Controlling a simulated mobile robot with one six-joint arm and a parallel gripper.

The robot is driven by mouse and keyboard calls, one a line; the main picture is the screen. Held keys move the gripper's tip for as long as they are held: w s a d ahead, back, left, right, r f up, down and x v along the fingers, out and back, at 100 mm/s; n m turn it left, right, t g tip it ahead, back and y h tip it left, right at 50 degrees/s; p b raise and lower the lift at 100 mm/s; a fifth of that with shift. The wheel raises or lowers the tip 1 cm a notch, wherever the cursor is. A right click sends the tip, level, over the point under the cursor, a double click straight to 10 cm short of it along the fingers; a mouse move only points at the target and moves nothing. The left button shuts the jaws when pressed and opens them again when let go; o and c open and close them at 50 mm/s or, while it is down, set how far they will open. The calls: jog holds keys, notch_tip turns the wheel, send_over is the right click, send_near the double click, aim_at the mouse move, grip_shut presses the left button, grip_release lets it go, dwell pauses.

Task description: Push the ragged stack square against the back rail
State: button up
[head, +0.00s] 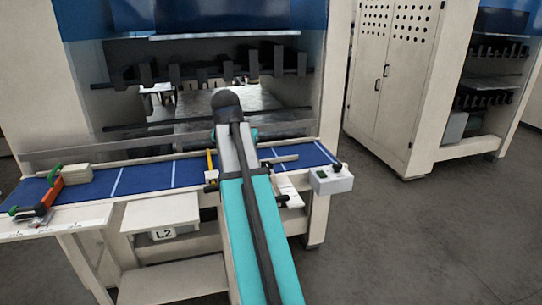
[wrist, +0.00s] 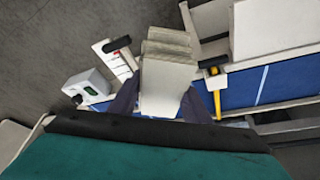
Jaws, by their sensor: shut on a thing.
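A ragged stack of cream slabs (wrist: 166,78) shows in the wrist view, its layers stepped unevenly at the far end. My gripper (wrist: 159,103) has one dark finger on each side of it and is shut on it. The near end of the stack and its contact below are hidden by my wrist. In the head view my teal arm covers the gripper and most of that area. A pale back rail (head: 110,155) runs along the rear of the blue bed (head: 140,179). I cannot tell whether the stack touches it.
A control box (head: 331,179) stands at the bed's right end. A yellow-handled tool (wrist: 216,92) lies beside the stack. Another cream stack (head: 76,174) and an orange-green tool (head: 45,196) are at the left. A pale shelf (head: 160,212) juts out in front. The bed's left-middle is clear.

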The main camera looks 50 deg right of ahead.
jog(key=w+a+f+n+t+y, duration=0.1)
jog(key=w+a+f+n, duration=0.15)
jog(key=a, duration=0.55)
jog(key=w+a+f+n+y+b, duration=0.1)
jog(key=w+a+f+n, duration=0.2)
jog(key=a, duration=0.6)
jog(key=w+a+f+n+t, duration=0.1)
jog(key=w+a+n, duration=0.25)
jog(key=a, duration=0.45)
jog(key=a+f+n+y+b, duration=0.2)
jog(key=a+f+n+b, duration=0.1)
jog(key=a+f+b, duration=0.8)
jog(key=a+f, duration=0.2)
jog(key=a, duration=0.1)
jog(key=shift+w+n+t, duration=0.3)
jog(key=shift+w, duration=0.05)
jog(key=shift+s+f, duration=0.1)
